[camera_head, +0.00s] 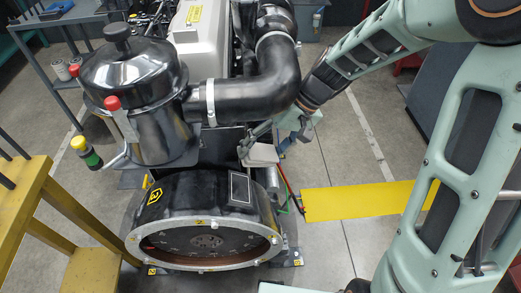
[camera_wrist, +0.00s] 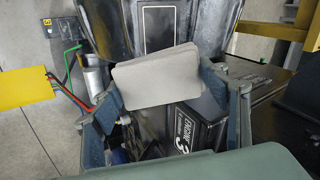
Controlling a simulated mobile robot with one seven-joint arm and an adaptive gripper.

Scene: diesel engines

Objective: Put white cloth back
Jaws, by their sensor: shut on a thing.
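The white cloth (camera_head: 262,154) is a flat, pale folded pad in the head view, just above and behind the black round engine housing. It also shows in the wrist view (camera_wrist: 158,77), tilted between the two fingers. My gripper (camera_head: 262,146) is shut on the cloth in the head view. In the wrist view, my gripper (camera_wrist: 163,90) has one finger at each side of the cloth. The cloth hides part of the engine behind it. I cannot tell whether the cloth touches the engine.
A black pipe (camera_head: 250,97) and a black canister (camera_head: 138,85) stand left of my arm. The black round housing (camera_head: 190,205) is in front. A yellow stand (camera_head: 50,215) is at the left, and a yellow plate (camera_head: 355,200) lies at the right. Grey floor shows between them.

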